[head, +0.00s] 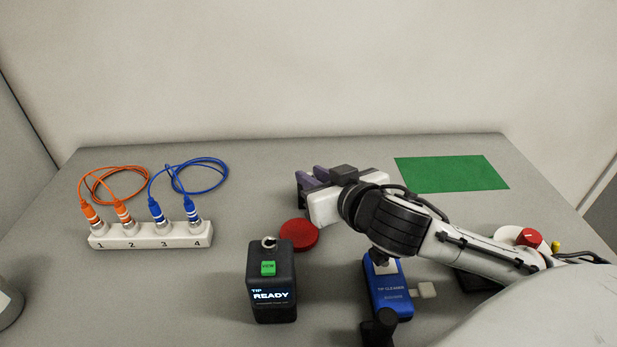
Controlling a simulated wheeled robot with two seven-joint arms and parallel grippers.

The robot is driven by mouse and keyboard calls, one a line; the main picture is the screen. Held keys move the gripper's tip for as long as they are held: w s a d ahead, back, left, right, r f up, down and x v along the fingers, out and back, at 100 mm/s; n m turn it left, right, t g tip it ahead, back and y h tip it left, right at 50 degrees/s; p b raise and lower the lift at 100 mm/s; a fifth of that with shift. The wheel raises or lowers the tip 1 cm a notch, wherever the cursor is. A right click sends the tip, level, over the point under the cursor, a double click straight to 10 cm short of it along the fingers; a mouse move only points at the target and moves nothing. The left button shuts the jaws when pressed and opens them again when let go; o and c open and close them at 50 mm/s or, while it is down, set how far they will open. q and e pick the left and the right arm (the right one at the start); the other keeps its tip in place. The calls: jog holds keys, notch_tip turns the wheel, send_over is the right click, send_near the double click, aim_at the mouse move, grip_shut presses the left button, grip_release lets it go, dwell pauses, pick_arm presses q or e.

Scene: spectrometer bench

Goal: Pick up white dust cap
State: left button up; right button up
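I cannot pick out a white dust cap with certainty. A small pale square piece (427,289) lies beside the blue tip cleaner (388,292), but I cannot tell whether it is a cap or part of the cleaner. My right gripper (306,188) is over the middle of the table, beyond the red disc (299,235), with its dark purple fingers pointing left. Its white body and wrist hide the table behind them. I cannot tell the gap between its fingertips or whether anything is between them. My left gripper is not in view.
A black viewer (271,295) reading "READY" stands front centre. A white numbered block (150,236) holds orange and blue cable plugs at the left. A green mat (451,173) lies at the back right. A red knob (529,237) is at the right.

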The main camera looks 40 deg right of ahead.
grip_shut()
jog(key=shift+r+p, duration=0.4)
notch_tip(320, 180, up, 4)
jog(key=p, duration=0.4)
jog(key=shift+r, duration=2.6)
jog(key=shift+a, duration=0.1)
